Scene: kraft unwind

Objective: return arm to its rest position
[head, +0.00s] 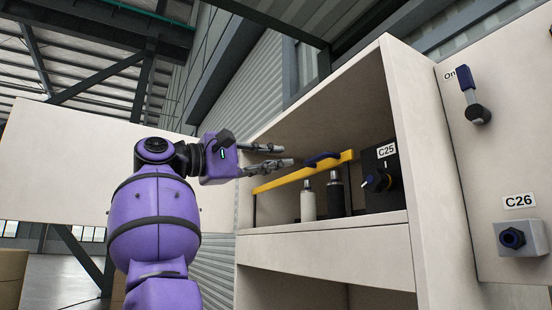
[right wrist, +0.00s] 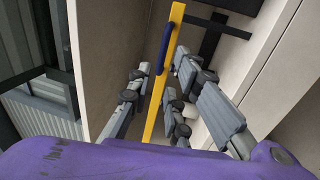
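My right arm (head: 155,215), purple with dark joints, reaches up and then right toward the cabinet opening. Its gripper (head: 288,155) is open, with the grey fingers apart and pointing into the opening. In the right wrist view the fingers (right wrist: 161,78) are spread, and a yellow bar (right wrist: 153,118) with a blue grip (right wrist: 161,54) shows between them. I cannot tell whether any finger touches the bar. In the head view the yellow bar (head: 285,181) slants across the opening, its blue grip (head: 322,158) just right of the fingertips. My left gripper is not in view.
The cabinet side wall (head: 425,165) and shelf edge (head: 325,240) frame the opening. Inside stand a white cylinder (head: 308,203), a dark cylinder (head: 336,195) and the C25 knob box (head: 382,190). Right are a blue-handled lever (head: 467,80) and C26 box (head: 522,238).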

